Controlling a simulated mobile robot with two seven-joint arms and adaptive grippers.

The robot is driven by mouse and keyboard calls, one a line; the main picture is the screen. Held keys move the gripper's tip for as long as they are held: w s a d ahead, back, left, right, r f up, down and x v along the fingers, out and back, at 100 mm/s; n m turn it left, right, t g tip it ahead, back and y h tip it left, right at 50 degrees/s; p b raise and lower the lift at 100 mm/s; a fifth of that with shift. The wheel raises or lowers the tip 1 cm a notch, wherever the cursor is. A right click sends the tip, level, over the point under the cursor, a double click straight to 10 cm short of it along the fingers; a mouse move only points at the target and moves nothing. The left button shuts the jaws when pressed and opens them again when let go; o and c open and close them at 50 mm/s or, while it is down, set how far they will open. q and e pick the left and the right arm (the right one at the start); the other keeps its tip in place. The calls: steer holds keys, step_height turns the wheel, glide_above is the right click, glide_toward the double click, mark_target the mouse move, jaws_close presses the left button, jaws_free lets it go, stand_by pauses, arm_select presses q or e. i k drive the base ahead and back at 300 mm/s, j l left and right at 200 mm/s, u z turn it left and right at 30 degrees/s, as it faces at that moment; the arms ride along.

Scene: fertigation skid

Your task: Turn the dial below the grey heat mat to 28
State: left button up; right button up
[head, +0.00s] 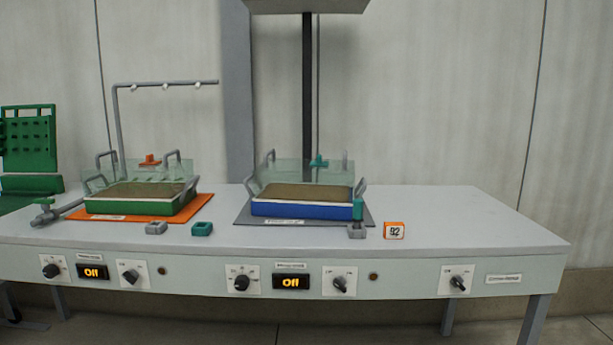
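The grey heat mat (243,216) lies on the bench right of centre, under a blue tray (300,209) with a clear cover. On the front panel below it are two black dials on white plates. The left dial (241,283) has scale marks around it, too small to read. The right dial (340,285) has its pointer tilted; its marks are also unreadable. Between them a display (291,282) reads "Off" in orange. Neither of my grippers is in view.
An orange mat (204,202) holds a green tray (140,209), with dials (51,270) (131,276) and an "Off" display (93,272) below. Another dial (458,283) is far right. The bench's right end is clear.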

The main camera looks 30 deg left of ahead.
mark_target(243, 282)
steer(key=u, duration=1.4)
